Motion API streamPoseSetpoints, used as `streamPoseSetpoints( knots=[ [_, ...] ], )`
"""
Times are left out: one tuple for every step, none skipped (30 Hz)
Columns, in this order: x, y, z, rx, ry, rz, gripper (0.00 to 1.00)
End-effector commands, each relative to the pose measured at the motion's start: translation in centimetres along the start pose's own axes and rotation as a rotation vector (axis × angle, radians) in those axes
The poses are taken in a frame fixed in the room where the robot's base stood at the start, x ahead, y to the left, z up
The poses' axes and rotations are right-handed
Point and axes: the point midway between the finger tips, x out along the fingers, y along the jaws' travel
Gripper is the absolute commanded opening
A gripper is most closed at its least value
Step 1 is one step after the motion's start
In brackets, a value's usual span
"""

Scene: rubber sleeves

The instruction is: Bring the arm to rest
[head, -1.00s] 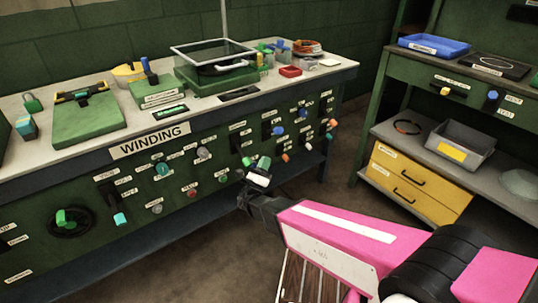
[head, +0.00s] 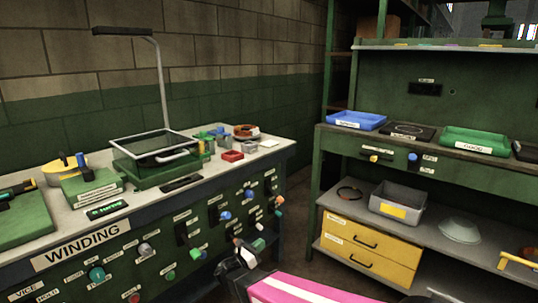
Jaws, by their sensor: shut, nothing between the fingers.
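My arm (head: 305,290) is pink with a white stripe and enters at the bottom of the head view. My dark gripper (head: 232,266) is at its end, in front of the right part of the green winding bench's panel (head: 165,262). The gripper is shut with nothing in it. A green and white piece (head: 254,246) shows just beside the fingers; whether it touches them I cannot tell. The lower part of my arm is cut off by the picture's edge.
At right, a shelf unit holds a blue tray (head: 356,121), a grey bin (head: 398,203) and yellow drawers (head: 368,246).

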Motion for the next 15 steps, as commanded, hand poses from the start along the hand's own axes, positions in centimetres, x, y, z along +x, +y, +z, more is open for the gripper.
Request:
streamPoseSetpoints(
  knots=[
    [2.1,-1.9,-0.7,0.055,0.079,-0.063,0.0],
    [3.1,-2.9,-1.2,0.091,0.127,-0.1,0.0],
    [4.3,-4.1,-2.0,0.142,0.19,-0.151,0.0],
    [5.0,-5.0,-2.5,0.181,0.234,-0.191,0.0],
    [5.8,-6.0,-3.1,0.222,0.278,-0.234,0.0],
    [6.7,-7.2,-3.8,0.276,0.335,-0.29,0.0],
    [7.2,-8.1,-4.3,0.319,0.376,-0.335,0.0],
    [7.8,-9.1,-4.8,0.362,0.415,-0.382,0.0],
    [8.4,-10.2,-5.5,0.421,0.466,-0.444,0.0],
    [8.8,-11.0,-5.9,0.467,0.502,-0.492,0.0],
    [9.1,-11.9,-6.4,0.512,0.536,-0.542,0.0],
    [9.4,-12.9,-6.9,0.575,0.58,-0.61,0.0],
    [9.7,-13.7,-7.3,0.623,0.612,-0.663,0.0],
    [9.9,-14.4,-7.6,0.67,0.642,-0.716,0.0],
    [10.1,-15.3,-8.0,0.735,0.679,-0.789,0.0]
  ],
)
